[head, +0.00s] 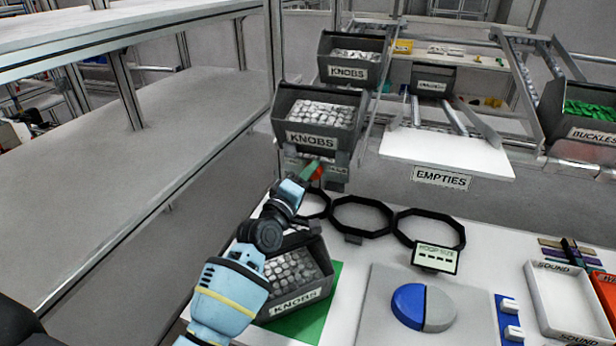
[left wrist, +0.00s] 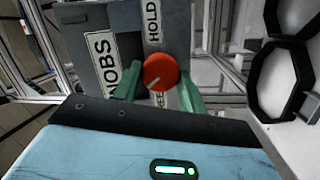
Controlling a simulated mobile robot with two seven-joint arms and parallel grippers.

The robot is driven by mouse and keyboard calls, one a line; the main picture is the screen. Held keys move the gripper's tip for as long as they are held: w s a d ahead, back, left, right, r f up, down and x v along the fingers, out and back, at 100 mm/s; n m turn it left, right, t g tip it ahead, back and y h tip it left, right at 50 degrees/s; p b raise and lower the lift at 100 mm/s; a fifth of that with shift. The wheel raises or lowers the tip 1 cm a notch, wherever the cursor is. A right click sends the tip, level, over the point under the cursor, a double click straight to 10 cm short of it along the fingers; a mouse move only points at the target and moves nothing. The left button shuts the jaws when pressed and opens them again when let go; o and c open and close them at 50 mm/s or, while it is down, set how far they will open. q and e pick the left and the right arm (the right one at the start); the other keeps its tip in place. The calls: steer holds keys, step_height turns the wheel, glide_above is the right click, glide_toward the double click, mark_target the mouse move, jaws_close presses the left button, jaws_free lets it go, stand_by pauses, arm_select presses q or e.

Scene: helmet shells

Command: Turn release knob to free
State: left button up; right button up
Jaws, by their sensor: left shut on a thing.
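In the head view only a bit of the knob (head: 319,174) shows. My left gripper (left wrist: 158,88) has its green fingers on either side of the knob, shut on it. The gripper (head: 311,169) partly hides the knob in the head view. My right gripper is not in view.
Another KNOBS bin (head: 345,72) sits above, and a third KNOBS bin (head: 298,300) stands on a green mat (head: 312,322) below my left arm. Black octagonal hoops (head: 361,217) lie to the right.

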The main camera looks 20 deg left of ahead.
arm_select(q)
steer(key=shift+r, duration=0.1)
steer(key=o, duration=1)
steer(key=shift+c, duration=0.2)
steer(key=v, duration=0.7)
steer(key=shift+s, duration=0.35)
steer(key=shift+a, duration=0.1)
